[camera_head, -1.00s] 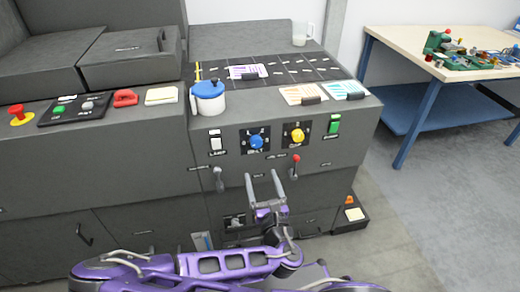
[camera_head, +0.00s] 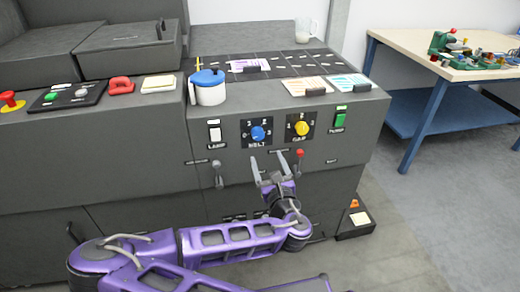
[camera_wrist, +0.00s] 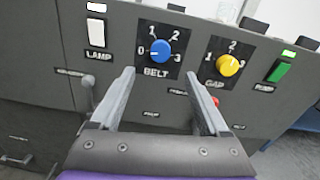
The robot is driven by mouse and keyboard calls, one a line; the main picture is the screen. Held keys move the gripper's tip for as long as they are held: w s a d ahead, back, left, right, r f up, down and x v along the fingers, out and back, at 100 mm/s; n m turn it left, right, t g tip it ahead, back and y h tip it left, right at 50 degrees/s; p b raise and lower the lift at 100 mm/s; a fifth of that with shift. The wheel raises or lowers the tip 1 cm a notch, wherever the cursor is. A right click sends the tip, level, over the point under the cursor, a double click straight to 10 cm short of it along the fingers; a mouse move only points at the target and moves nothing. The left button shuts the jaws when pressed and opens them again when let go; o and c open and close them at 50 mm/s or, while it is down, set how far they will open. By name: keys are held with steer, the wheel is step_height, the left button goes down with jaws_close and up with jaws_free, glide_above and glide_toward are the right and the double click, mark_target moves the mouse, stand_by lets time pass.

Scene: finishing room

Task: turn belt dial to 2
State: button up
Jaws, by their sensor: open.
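The belt dial is a blue knob (camera_head: 258,133) on a black plate marked 0 to 3 on the machine's front panel. In the wrist view the blue knob (camera_wrist: 161,50) stands above the word BELT, ahead of my jaws. Which number its pointer is at is hard to tell; it seems turned toward the left, near 0. My gripper (camera_head: 267,160) is open and empty, just below the dial and apart from it. In the wrist view my gripper (camera_wrist: 161,85) has its two fingers spread, with the fingertips below the dial's plate.
The yellow GAP dial (camera_head: 302,129) is right of the belt dial. A white LAMP switch (camera_head: 214,134) is at left, a green switch (camera_head: 340,117) at right. A grey lever (camera_head: 218,175) and a red-tipped lever (camera_head: 299,158) flank my gripper. A blue-lidded pot (camera_head: 208,88) stands above.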

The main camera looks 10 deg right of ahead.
mark_target(259, 136)
steer(key=w, duration=1)
steer(key=shift+b, duration=0.4)
jaws_close()
